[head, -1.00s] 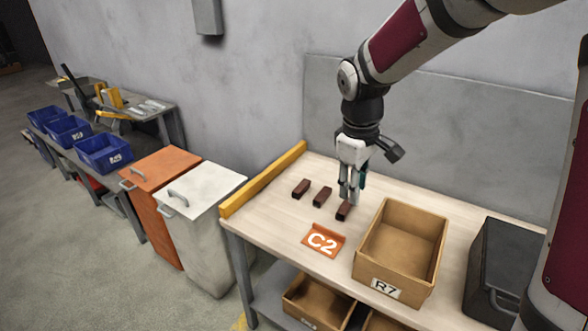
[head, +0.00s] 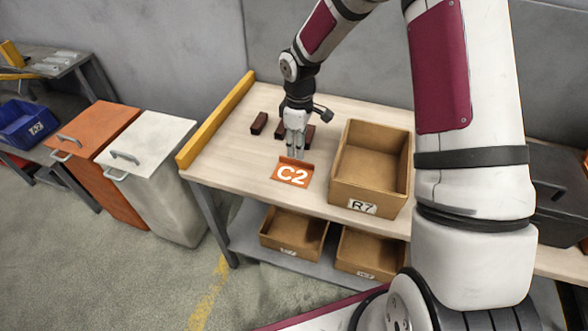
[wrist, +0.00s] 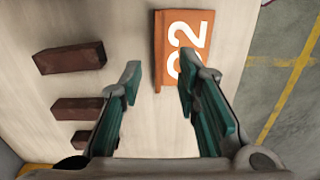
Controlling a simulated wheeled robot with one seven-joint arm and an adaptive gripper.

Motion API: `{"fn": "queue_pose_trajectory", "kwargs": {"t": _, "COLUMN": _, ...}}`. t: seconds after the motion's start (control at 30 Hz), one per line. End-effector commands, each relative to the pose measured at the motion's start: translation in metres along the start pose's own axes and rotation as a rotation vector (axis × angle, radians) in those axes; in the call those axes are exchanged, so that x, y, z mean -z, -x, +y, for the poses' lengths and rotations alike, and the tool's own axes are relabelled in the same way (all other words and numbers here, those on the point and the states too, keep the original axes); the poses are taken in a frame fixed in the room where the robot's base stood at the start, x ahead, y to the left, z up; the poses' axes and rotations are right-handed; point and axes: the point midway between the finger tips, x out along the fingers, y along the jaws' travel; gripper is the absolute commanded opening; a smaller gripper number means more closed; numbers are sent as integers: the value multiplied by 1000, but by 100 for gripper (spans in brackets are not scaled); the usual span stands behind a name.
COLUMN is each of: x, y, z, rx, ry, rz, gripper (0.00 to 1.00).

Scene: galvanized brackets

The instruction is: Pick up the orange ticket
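The orange ticket (head: 292,173), marked "C2" in white, lies on the light wooden table top, left of the R7 box. In the wrist view the ticket (wrist: 182,50) appears ahead of the fingertips, nearer the right finger, which overlaps its lower edge. It has a raised darker strip along its left side there. My gripper (head: 295,152) is above the table just behind the ticket. In the wrist view my gripper (wrist: 160,80) is open, its teal-padded fingers wide apart with nothing between them but table surface.
Dark brown blocks (wrist: 70,58) lie behind the ticket. A cardboard box marked R7 (head: 362,207) stands right of it. A yellow rail (head: 215,120) edges the table's left side. Orange (head: 110,115) and white (head: 150,135) bins stand left. Cardboard boxes (head: 292,242) sit on the lower shelf.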

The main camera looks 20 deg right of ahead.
Motion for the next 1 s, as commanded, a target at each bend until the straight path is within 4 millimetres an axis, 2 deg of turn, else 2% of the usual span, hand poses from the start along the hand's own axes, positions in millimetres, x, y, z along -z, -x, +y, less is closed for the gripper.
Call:
{"fn": "queue_pose_trajectory", "kwargs": {"t": 0.17, "x": 0, "y": -11, "z": 0, "rx": 1, "ry": -1, "rz": 0, "gripper": 30}}
{"fn": "queue_pose_trajectory", "kwargs": {"t": 0.5, "x": -2, "y": -54, "z": 2, "rx": 2, "ry": 0, "rz": -1, "gripper": 30}}
{"fn": "queue_pose_trajectory", "kwargs": {"t": 0.8, "x": -2, "y": -59, "z": 3, "rx": 0, "ry": -1, "rz": 0, "gripper": 30}}
{"fn": "queue_pose_trajectory", "kwargs": {"t": 0.83, "x": -2, "y": -59, "z": 3, "rx": 0, "ry": -1, "rz": 0, "gripper": 28}}
{"fn": "queue_pose_trajectory", "kwargs": {"t": 0.9, "x": -2, "y": -59, "z": 3, "rx": 0, "ry": -1, "rz": 0, "gripper": 12}}
{"fn": "queue_pose_trajectory", "kwargs": {"t": 0.97, "x": -2, "y": -59, "z": 3, "rx": 0, "ry": -1, "rz": 0, "gripper": 0}}
{"fn": "queue_pose_trajectory", "kwargs": {"t": 1.0, "x": -2, "y": -59, "z": 3, "rx": 0, "ry": -1, "rz": 0, "gripper": 0}}
